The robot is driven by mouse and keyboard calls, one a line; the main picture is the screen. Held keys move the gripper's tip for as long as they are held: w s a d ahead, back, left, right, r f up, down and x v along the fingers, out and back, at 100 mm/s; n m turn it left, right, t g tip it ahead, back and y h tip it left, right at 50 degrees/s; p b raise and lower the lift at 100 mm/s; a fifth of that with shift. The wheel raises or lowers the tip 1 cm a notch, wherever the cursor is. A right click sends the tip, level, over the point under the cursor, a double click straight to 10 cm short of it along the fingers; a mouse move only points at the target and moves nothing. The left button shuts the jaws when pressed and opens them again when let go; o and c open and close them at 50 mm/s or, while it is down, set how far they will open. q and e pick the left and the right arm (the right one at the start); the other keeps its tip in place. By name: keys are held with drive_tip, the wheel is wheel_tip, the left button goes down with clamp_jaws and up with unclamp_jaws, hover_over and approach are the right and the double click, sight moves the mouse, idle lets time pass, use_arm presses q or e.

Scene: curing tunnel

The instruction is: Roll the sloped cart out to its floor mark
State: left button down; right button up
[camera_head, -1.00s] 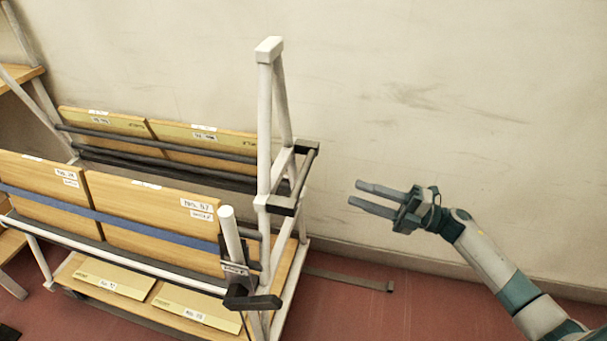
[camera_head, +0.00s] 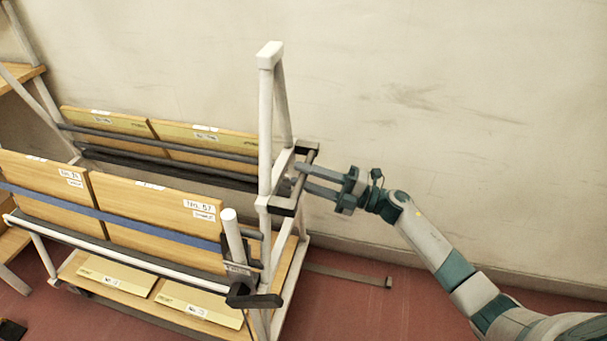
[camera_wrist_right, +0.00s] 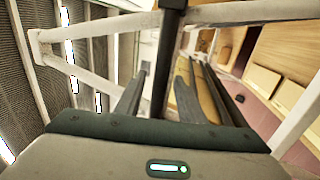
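The sloped cart (camera_head: 265,150) is a white A-shaped frame with labelled wooden boards leaning on both sides. It stands along the wall. A dark handle bar (camera_head: 308,161) on brackets sticks out from its right end. A second dark bracket (camera_head: 255,300) is at the near corner beside a short white post (camera_head: 232,237). My right gripper (camera_head: 302,178) is at the far handle, fingers pointing left across it. In the right wrist view, the handle bar (camera_wrist_right: 171,35) runs between the two spread fingers (camera_wrist_right: 160,75), with gaps visible. My left gripper is out of view.
The pale wall (camera_head: 450,110) is close behind the cart. A flat grey strip (camera_head: 350,275) lies on the red floor right of the cart. Another wooden-shelved rack (camera_head: 20,72) stands at the left. Red floor (camera_head: 345,315) is open at the lower right.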

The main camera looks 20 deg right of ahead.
drive_tip(key=shift+w+a, duration=0.15)
drive_tip(key=shift+a, duration=0.05)
clamp_jaws()
drive_tip(key=shift+d, duration=0.15)
